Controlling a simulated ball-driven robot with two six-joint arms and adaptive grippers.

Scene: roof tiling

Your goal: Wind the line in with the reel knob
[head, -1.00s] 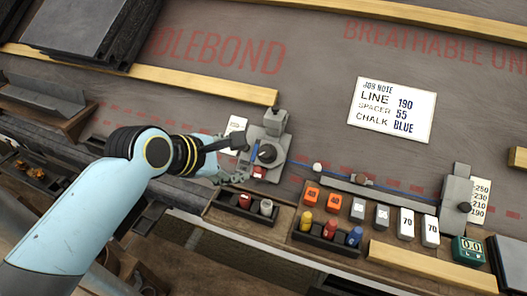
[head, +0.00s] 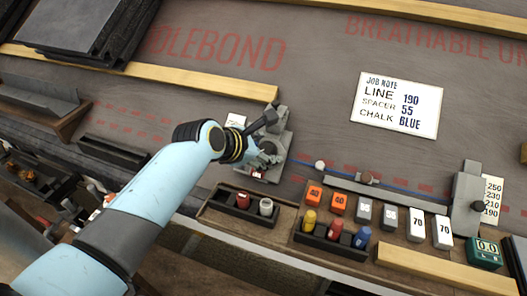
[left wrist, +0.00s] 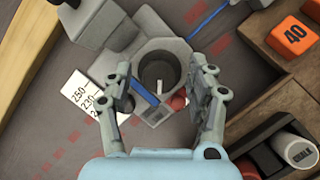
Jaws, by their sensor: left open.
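The grey chalk-line reel unit (head: 283,122) stands on the roof board, partly hidden by my left gripper in the head view. In the left wrist view its round dark hub (left wrist: 160,66) lies between my fingers, with a small pale peg at its lower edge. I cannot tell for sure which part is the knob. My left gripper (left wrist: 164,102) is open, its fingers either side of the reel's near part, with no visible grip. A red part (left wrist: 179,102) shows beside the right finger. The blue line (head: 400,193) runs right from the reel. My right gripper is out of view.
A grey end block (head: 466,198) stands at the right. The job note (head: 397,104) lies behind. Trays with chalk bottles (head: 265,207), orange blocks (head: 314,195) and a green display (head: 485,252) line the front. Wooden battens (head: 150,73) cross the board.

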